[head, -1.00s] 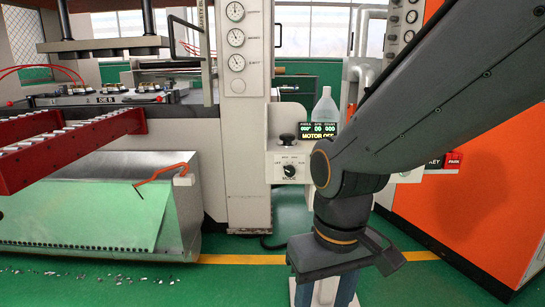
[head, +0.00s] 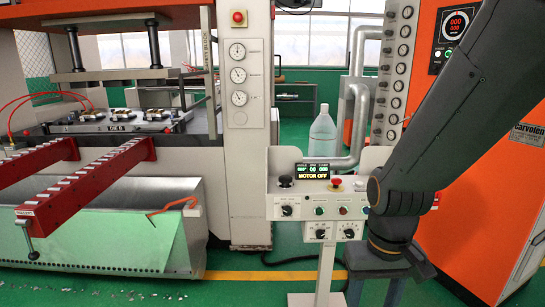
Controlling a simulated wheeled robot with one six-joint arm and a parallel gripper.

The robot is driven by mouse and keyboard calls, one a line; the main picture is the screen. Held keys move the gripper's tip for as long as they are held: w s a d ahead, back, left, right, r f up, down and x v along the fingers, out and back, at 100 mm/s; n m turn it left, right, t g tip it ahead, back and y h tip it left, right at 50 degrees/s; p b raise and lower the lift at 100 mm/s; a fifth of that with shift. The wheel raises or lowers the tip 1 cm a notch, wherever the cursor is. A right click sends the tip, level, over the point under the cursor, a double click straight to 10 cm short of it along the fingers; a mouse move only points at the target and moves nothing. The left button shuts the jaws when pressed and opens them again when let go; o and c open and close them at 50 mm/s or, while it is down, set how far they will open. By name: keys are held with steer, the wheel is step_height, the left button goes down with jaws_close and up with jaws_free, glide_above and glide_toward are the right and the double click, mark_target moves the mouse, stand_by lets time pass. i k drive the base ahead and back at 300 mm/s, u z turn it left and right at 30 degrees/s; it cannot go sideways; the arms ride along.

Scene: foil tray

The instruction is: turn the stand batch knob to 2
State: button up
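The control stand (head: 297,206) is a pale panel on a white post, in the middle of the head view. It carries a lit display reading MOTOR OFF, a black knob at upper left, and a red mushroom button. A small selector knob (head: 287,210) is on its left front. Two more knobs, a left one (head: 321,233) and a right one (head: 350,232), are on a lower box. The labels are too small to tell which is the batch knob or its setting. My gripper (head: 376,290) points down, right of the post, apart from the knobs. Its fingertips are cut off by the bottom edge.
My arm covers the stand's right end. A clear bottle (head: 322,135) stands behind the display. Red rails (head: 95,185) and a metal bin (head: 110,240) are at left. A large orange machine (head: 470,200) is at right. Green floor is open in front of the stand.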

mark_target(350, 233)
steer(key=z, duration=0.25)
steer(key=k, duration=1.3)
steer(key=z, duration=0.55)
steer(key=i, duration=1.4)
steer(key=u, duration=0.8)
